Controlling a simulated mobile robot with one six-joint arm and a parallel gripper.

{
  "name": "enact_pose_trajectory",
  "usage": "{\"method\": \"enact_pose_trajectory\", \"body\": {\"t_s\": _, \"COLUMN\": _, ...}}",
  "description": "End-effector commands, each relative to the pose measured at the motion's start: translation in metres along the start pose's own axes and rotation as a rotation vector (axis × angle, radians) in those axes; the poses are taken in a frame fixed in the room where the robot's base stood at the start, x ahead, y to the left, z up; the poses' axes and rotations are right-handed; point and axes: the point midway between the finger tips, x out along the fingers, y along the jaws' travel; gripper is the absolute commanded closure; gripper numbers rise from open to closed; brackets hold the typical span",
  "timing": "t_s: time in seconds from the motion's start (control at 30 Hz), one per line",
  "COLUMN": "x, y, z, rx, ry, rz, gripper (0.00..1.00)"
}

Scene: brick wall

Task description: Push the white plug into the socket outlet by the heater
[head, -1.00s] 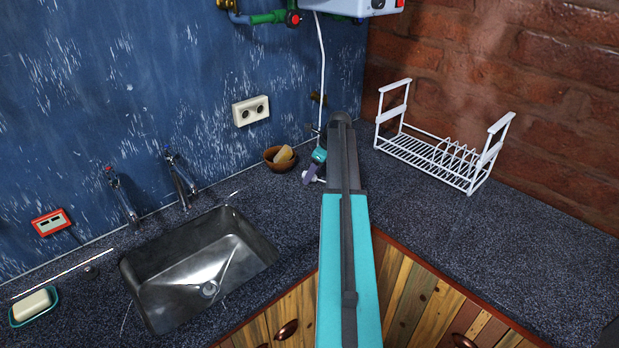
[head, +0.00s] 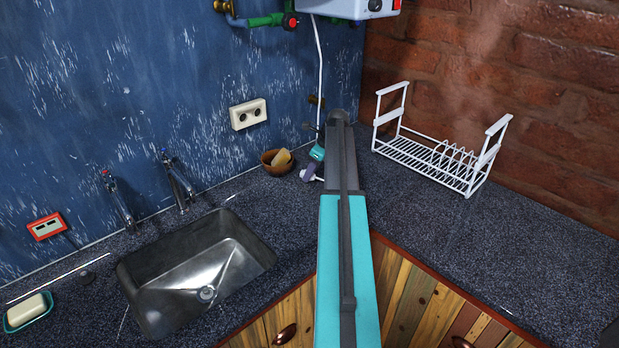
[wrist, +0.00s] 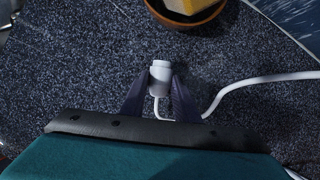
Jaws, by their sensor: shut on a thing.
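The white plug (wrist: 160,76) is between the two dark fingers of my gripper (wrist: 160,98) in the wrist view, and the fingers are shut on it. Its white cord (wrist: 262,80) runs off to the right over the dark counter. In the head view my gripper (head: 308,172) is low over the counter, beside the brown bowl, and partly hidden by my arm; the plug barely shows there. The white socket outlet (head: 248,114) with two round sockets is on the blue wall, up and left of my gripper. The heater (head: 350,8) is a white box at the top, only partly in view.
A brown bowl (head: 277,162) with a yellow sponge stands just left of my gripper. A white dish rack (head: 435,150) stands to the right. The metal sink (head: 195,270) and taps (head: 175,180) are to the left.

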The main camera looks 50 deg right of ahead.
Motion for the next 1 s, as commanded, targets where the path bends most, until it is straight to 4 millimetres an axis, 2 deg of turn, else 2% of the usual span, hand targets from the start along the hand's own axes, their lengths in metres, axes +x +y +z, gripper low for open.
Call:
{"method": "enact_pose_trajectory", "body": {"t_s": 0.2, "x": -0.017, "y": -0.001, "z": 0.007, "rx": -0.001, "ry": -0.001, "rz": -0.002, "gripper": 0.92}}
{"method": "enact_pose_trajectory", "body": {"t_s": 0.57, "x": -0.028, "y": 0.031, "z": -0.016, "rx": 0.001, "ry": -0.001, "rz": -0.001, "gripper": 0.92}}
{"method": "enact_pose_trajectory", "body": {"t_s": 1.0, "x": -0.049, "y": 0.08, "z": -0.05, "rx": 0.001, "ry": 0.0, "rz": -0.001, "gripper": 0.92}}
